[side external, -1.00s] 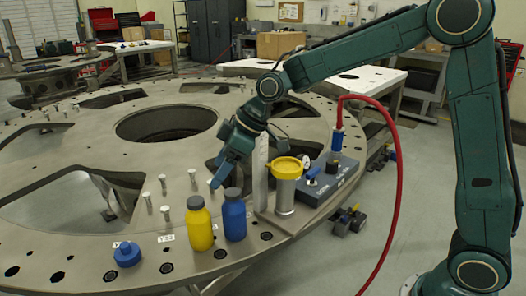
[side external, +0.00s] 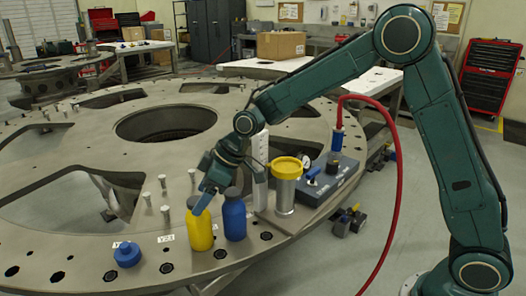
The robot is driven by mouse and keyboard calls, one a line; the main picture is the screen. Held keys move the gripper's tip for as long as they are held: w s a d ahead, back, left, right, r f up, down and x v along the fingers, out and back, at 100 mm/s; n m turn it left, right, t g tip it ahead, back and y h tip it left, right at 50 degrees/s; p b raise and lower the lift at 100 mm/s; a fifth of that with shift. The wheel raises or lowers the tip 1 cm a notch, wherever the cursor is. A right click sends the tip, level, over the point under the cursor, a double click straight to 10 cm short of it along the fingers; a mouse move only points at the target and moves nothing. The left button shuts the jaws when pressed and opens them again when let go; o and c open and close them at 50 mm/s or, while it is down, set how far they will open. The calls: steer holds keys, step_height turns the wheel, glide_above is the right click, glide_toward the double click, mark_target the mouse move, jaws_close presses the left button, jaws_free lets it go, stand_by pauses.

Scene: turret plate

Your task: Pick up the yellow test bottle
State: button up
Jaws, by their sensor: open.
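The yellow test bottle (side external: 199,232) stands upright on the large metal turret plate (side external: 90,232), left of a blue bottle (side external: 235,222). My gripper (side external: 203,203) is open, with a blue finger in front of the upper part of the yellow bottle. The gripper hides most of the yellow bottle's cap and part of the blue bottle's top. I cannot tell whether the finger touches the yellow bottle or where the other finger is.
A blue cap-like part (side external: 127,255) lies left of the bottles. A yellow-topped cylinder (side external: 286,185) and a grey box (side external: 325,181) with a red hose (side external: 398,180) stand to the right. Several upright bolts (side external: 165,213) stand behind and left of the yellow bottle.

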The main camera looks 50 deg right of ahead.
mark_target(197, 200)
steer(key=shift+x, duration=2.65)
steer(key=shift+w+a+r, duration=0.1)
steer(key=shift+w+r, duration=0.05)
jaws_close()
